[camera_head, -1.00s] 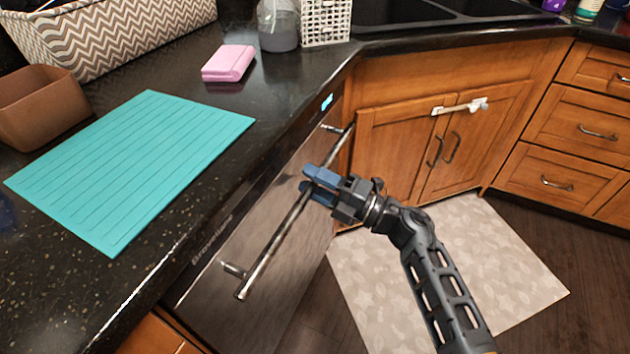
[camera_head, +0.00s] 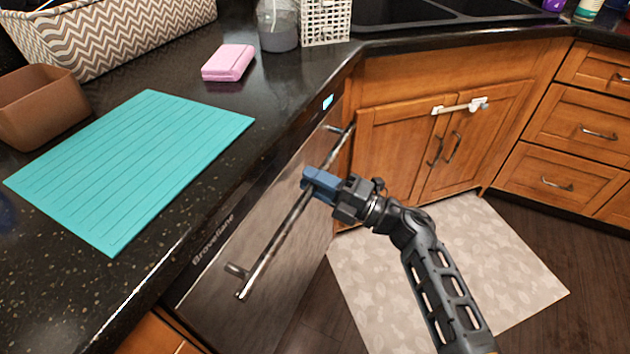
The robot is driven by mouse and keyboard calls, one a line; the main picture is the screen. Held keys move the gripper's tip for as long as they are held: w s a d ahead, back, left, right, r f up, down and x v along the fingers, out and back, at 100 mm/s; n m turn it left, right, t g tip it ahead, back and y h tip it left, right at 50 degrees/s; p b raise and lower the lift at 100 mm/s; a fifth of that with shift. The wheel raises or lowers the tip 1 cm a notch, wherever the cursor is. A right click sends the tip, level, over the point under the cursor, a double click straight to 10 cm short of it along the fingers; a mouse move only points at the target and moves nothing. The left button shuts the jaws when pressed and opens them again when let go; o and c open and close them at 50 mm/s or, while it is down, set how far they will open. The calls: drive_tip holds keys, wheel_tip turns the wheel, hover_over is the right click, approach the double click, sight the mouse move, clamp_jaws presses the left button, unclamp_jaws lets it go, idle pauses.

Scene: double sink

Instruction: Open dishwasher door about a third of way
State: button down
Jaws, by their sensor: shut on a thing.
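The dishwasher door (camera_head: 232,270) is a dark steel panel under the counter, and it looks shut or very nearly shut. A long metal bar handle (camera_head: 270,248) runs along its upper part. My gripper (camera_head: 312,184), with blue fingers, is shut on the handle at about its middle. The fingers hide the part of the bar between them. My arm reaches in from the lower right.
A light patterned mat (camera_head: 450,265) lies on the dark floor before the wooden sink cabinet (camera_head: 440,140). The counter above holds a teal mat (camera_head: 130,165), a pink sponge (camera_head: 228,62) and a brown box (camera_head: 38,108). Drawers (camera_head: 575,130) stand at the right.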

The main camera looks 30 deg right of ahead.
drive_tip(key=s+d+f+t+y+b, duration=0.1)
drive_tip(key=s+d+f+t+b, duration=0.1)
drive_tip(key=s+d+f+b, duration=0.3)
drive_tip(key=s+d+f+t+y+b, duration=0.1)
drive_tip(key=s+d+f+t+b, duration=0.1)
drive_tip(key=s+d+f+b, duration=0.4)
drive_tip(key=shift+s+d+f+t+y+b, duration=0.1)
drive_tip(key=shift+s+d+t+y+b, duration=0.1)
drive_tip(key=shift+s+d+b, duration=2.05)
drive_tip(key=shift+s+d+f+t+y+b, duration=0.15)
drive_tip(key=shift+s+d+b, duration=0.75)
drive_tip(key=shift+s, duration=2.65)
drive_tip(key=shift+a+r+b, duration=0.1)
drive_tip(key=shift+a+b, duration=0.25)
drive_tip(key=c, duration=1.1)
unclamp_jaws()
drive_tip(key=shift+r+y, duration=0.1)
drive_tip(key=shift+y, duration=0.15)
drive_tip(key=shift+o, duration=0.2)
drive_tip(key=v, duration=0.7)
drive_tip(key=shift+s+d+f, duration=0.2)
drive_tip(key=shift+s, duration=0.1)
